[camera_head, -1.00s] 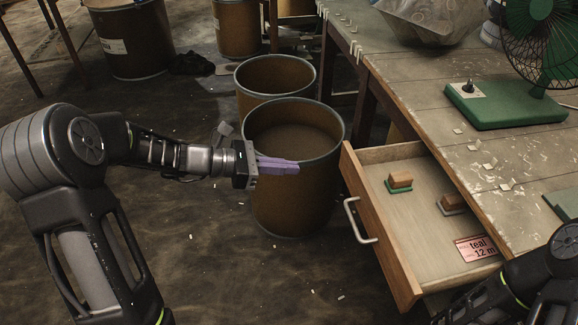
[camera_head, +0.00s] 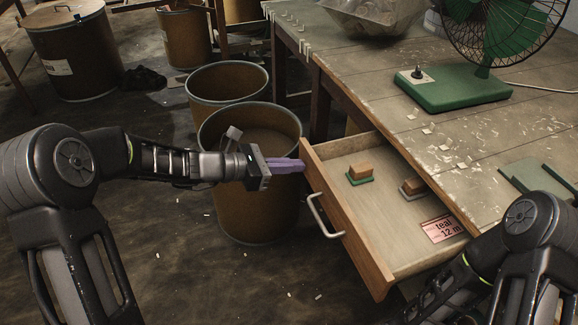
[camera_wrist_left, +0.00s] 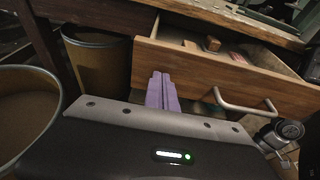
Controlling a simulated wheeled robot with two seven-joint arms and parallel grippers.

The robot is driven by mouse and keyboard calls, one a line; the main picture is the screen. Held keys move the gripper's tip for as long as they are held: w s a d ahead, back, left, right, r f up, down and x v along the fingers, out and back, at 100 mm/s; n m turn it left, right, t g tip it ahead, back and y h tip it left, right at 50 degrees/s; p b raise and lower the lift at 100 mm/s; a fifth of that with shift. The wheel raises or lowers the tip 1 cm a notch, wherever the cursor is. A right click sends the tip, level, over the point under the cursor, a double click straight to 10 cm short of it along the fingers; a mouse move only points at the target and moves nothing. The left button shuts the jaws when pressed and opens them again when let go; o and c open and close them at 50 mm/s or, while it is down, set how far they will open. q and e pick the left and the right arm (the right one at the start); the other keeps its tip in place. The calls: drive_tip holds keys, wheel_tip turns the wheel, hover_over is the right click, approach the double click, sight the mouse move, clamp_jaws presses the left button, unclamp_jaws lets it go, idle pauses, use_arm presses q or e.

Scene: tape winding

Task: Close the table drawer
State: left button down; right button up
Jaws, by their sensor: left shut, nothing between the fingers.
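The wooden table drawer (camera_head: 350,232) is pulled out from the worn table (camera_head: 450,130). Its metal handle (camera_head: 322,216) is on the front panel. My left gripper (camera_head: 300,165) has purple fingers, shut and empty, with the tips close to the upper far corner of the drawer front. In the left wrist view the fingers (camera_wrist_left: 162,92) point at the drawer front (camera_wrist_left: 205,70), left of the handle (camera_wrist_left: 245,106); I cannot tell whether they touch it. My right arm shows at the lower right, but its gripper is not visible.
In the drawer are two small blocks (camera_head: 361,170) (camera_head: 413,186) and a pink label card (camera_head: 437,229). Brown drums (camera_head: 250,190) stand behind my left gripper. A green fan (camera_head: 450,85) stands on the table. Open floor lies in front of the drawer.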

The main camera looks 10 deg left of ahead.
sight(371, 155)
use_arm(q)
drive_tip(key=w+d, duration=0.3)
drive_tip(key=d, duration=0.3)
drive_tip(key=w+d, duration=0.4)
drive_tip(key=d, duration=0.2)
drive_tip(key=w+d+p, duration=0.1)
drive_tip(key=w+d, duration=0.3)
drive_tip(key=d, duration=0.3)
drive_tip(key=shift+w, duration=0.1)
drive_tip(key=shift+w+r, duration=0.1)
drive_tip(key=shift+r, duration=0.05)
use_arm(e)
drive_tip(key=shift+s+a+r, duration=0.1)
drive_tip(key=shift+r, duration=0.4)
use_arm(q)
drive_tip(key=shift+d+r, duration=0.1)
